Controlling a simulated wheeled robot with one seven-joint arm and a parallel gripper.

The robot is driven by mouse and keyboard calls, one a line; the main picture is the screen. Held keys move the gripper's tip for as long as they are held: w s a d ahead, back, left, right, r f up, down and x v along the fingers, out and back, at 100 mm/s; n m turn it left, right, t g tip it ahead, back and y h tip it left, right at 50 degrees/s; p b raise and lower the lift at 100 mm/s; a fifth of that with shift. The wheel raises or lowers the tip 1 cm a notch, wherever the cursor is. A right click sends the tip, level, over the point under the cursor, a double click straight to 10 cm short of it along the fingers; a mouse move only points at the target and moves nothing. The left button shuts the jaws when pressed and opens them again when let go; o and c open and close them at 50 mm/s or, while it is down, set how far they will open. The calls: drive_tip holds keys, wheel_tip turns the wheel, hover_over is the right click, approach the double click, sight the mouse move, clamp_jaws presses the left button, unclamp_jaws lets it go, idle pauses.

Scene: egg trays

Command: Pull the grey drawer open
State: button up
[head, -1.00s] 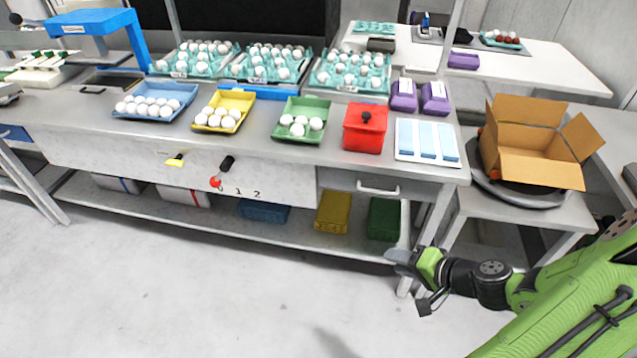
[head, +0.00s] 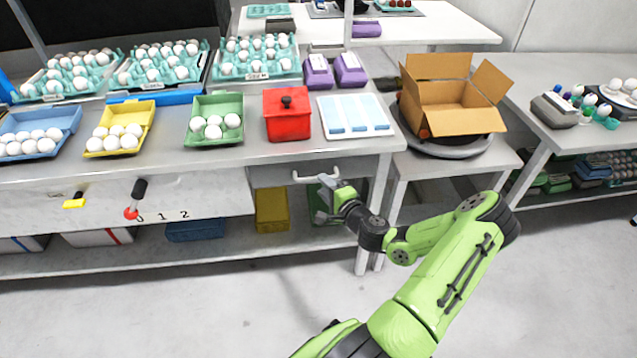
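The grey drawer (head: 270,176) sits under the right end of the long table in the head view. Its front looks flush with the table's frame, so it appears closed. Its pale bar handle (head: 303,179) runs across the front, and its right end is close to my gripper. My gripper (head: 322,199) is in front of the drawer's right side, with its two fingers spread apart and nothing seen between them. One finger is at the height of the handle and overlaps it in the picture; I cannot tell whether they touch.
A red lidded box (head: 287,125) and a white tray with blue strips (head: 353,117) stand on the table above the drawer. A yellow bin (head: 272,210) is on the shelf below. A cardboard box (head: 455,108) stands at the right. The floor in front is clear.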

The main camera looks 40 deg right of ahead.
drive_tip(key=x, duration=0.3)
drive_tip(key=shift+w, duration=0.3)
drive_tip(key=shift+c, duration=0.2)
clamp_jaws()
drive_tip(key=shift+f, duration=0.1)
